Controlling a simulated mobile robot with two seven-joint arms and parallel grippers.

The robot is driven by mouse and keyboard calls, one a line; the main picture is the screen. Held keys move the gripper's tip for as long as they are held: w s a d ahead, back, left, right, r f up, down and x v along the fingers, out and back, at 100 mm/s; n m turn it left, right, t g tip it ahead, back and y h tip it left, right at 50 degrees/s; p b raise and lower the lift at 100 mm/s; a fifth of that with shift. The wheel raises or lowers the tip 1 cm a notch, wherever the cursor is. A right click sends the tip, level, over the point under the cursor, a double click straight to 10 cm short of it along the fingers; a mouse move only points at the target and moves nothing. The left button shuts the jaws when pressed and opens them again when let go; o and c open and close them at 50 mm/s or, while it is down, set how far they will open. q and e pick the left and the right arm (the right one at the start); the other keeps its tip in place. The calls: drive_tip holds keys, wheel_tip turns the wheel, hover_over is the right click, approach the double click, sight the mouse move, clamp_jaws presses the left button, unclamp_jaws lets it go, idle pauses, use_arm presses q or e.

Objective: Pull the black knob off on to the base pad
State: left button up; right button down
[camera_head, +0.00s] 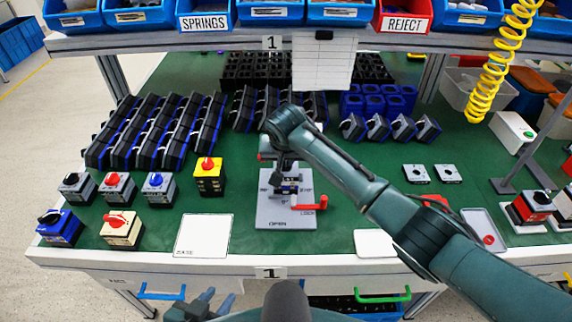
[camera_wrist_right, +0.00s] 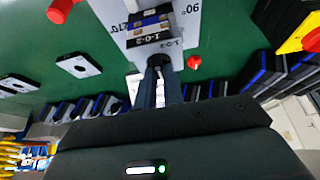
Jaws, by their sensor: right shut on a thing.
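The grey fixture plate (camera_head: 272,215), marked OPEN, stands at the table's middle front, with a switch body clamped on it and a red lever (camera_head: 310,202) at its right. My right gripper (camera_head: 286,172) reaches down over the switch. In the wrist view its fingers (camera_wrist_right: 160,66) are shut at the switch, against the plate marked 1-0-2. The black knob is mostly hidden between the fingertips. The base pad (camera_head: 203,236) is a white, empty square left of the fixture. My left gripper (camera_head: 217,298) is low in front of the table, its fingers apart and empty.
Several switches with coloured knobs stand at the left, including a yellow one with a red knob (camera_head: 208,170). Another white pad (camera_head: 375,243) lies right of the fixture. Rows of black-and-blue parts (camera_head: 165,130) fill the back. Green table is free between base pad and fixture.

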sight(286, 165)
drive_tip(key=shift+s+f+p, duration=0.15)
drive_tip(key=shift+f+p, duration=0.05)
drive_tip(key=shift+p, duration=0.4)
idle(1.0)
idle(0.3)
drive_tip(key=shift+r+p, duration=1.65)
drive_tip(key=shift+r, duration=0.15)
drive_tip(key=shift+r+p, duration=0.65)
drive_tip(key=shift+r, duration=2.05)
